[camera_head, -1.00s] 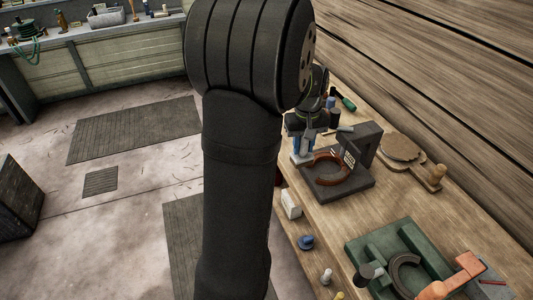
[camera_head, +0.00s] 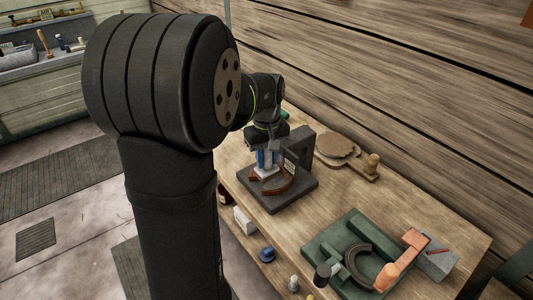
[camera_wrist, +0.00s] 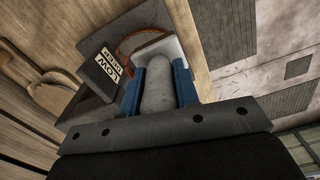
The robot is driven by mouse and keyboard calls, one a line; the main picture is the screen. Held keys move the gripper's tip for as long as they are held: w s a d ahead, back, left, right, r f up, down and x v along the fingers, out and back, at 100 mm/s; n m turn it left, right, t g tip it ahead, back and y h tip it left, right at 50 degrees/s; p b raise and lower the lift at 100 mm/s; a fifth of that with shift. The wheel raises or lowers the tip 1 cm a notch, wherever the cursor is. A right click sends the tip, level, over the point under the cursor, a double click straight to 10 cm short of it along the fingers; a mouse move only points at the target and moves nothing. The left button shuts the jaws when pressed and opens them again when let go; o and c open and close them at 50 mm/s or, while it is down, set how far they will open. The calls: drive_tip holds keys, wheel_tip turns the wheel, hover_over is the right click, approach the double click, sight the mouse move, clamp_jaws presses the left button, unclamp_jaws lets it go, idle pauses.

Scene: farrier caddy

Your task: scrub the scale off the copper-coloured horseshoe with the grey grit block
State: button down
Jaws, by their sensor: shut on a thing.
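The copper-coloured horseshoe (camera_head: 292,186) lies on a dark stand (camera_head: 285,203) with an upright back plate. My gripper (camera_head: 266,159), with blue fingers, is shut on the grey grit block (camera_head: 267,174). In the wrist view the block's rounded grey grip (camera_wrist: 157,92) sits between the fingers, and its pale flat slab (camera_wrist: 172,47) lies over part of the horseshoe (camera_wrist: 128,45). The face under the slab is hidden, and I cannot make out scale.
The back plate (camera_wrist: 97,62) bears labels reading LOW and DEEP, close beside my fingers. A wooden board (camera_head: 333,148) lies behind the stand. A green tray (camera_head: 345,232) with a dark horseshoe (camera_head: 372,266) is nearer. A white box (camera_head: 243,220) and blue item (camera_head: 267,254) lie along the front.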

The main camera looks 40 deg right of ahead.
sight(273, 167)
drive_tip(key=shift+f, duration=2.15)
drive_tip(key=shift+f, duration=0.6)
drive_tip(key=shift+d, duration=0.15)
drive_tip(key=shift+s+d+r, duration=0.1)
drive_tip(key=shift+s+d, duration=0.3)
drive_tip(key=shift+d, duration=0.35)
drive_tip(key=shift+s+d, duration=0.4)
drive_tip(key=shift+d, duration=0.45)
drive_tip(key=shift+a+f, duration=0.1)
drive_tip(key=shift+f, duration=0.1)
drive_tip(key=shift+w+a+r, duration=0.15)
drive_tip(key=shift+w+a, duration=0.25)
drive_tip(key=shift+a, duration=0.4)
